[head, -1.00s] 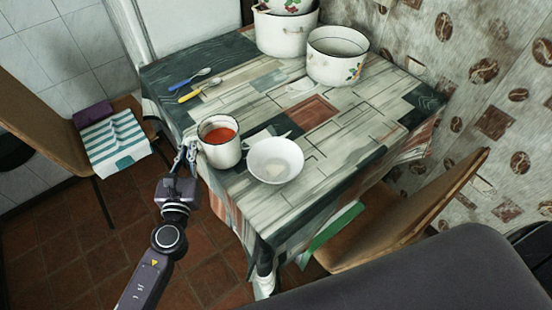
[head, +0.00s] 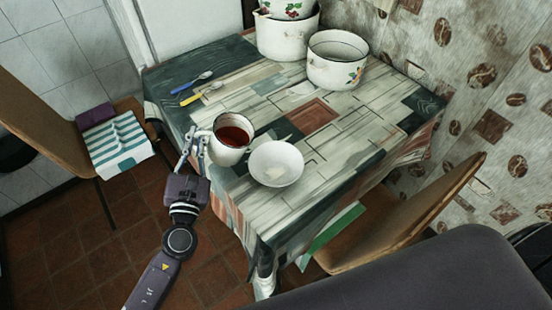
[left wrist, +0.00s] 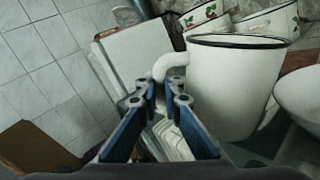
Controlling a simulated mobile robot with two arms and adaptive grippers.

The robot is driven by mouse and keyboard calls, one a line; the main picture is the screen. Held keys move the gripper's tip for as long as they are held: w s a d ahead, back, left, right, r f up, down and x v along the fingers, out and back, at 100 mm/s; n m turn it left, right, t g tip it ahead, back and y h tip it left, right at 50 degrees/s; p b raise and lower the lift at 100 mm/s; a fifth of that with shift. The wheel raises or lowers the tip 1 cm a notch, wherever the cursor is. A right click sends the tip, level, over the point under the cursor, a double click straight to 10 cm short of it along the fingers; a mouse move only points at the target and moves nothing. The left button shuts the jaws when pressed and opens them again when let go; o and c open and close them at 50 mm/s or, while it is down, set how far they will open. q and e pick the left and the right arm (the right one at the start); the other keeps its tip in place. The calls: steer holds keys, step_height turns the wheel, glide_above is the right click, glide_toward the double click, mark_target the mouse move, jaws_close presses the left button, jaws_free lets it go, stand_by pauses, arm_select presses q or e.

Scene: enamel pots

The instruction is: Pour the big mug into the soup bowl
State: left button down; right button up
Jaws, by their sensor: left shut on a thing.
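The big mug (head: 231,155), white with a dark rim, holds red liquid (head: 233,135). It is close to the left side of the soup bowl (head: 290,175) and looks slightly tilted; whether its base clears the table is hard to tell. My left gripper (head: 196,141) is on the mug's left side, shut on its handle. In the left wrist view the fingers (left wrist: 160,88) are at the mug's handle (left wrist: 172,63), with the mug body (left wrist: 228,90) to the right. The white bowl stands on the table's near edge with no red liquid visible in it. My right gripper is not in view.
Two white enamel pots (head: 333,73) (head: 285,38) stand at the back of the table. A blue spoon (head: 190,83) and a yellow spoon (head: 198,96) lie at the back left. The table's middle (head: 260,105) is clear. A chair (head: 415,215) stands at the right.

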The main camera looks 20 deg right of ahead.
mark_target(205, 133)
arm_select(q)
steer(key=shift+s+d+r+m+h+p, duration=0.15)
steer(key=shift+d+r+m+p, duration=0.1)
steer(key=shift+r, duration=0.3)
steer(key=shift+s+d+r+m+h+p, duration=0.15)
steer(key=shift+r+m, duration=0.1)
steer(key=shift+r, duration=0.3)
steer(key=shift+d+r, duration=0.1)
steer(key=shift+d, duration=0.05)
steer(key=shift+s+r, duration=0.1)
steer(key=shift+d+r+m+t, duration=0.2)
steer(key=shift+r+m+t, duration=0.1)
steer(key=shift+r+m, duration=0.1)
steer(key=shift+s+d+r+p, duration=0.15)
steer(key=shift+d+r+p, duration=0.1)
steer(key=shift+p, duration=0.1)
steer(key=shift+s+d+r+t, duration=0.1)
steer(key=shift+d+r+t, duration=0.15)
steer(key=shift+r+t, duration=0.15)
steer(key=shift+r+y, duration=0.15)
steer(key=shift+y, duration=0.25)
steer(key=shift+d+r+t+y, duration=0.15)
steer(key=shift+d+t+y, duration=0.15)
steer(key=shift+t+y, duration=0.35)
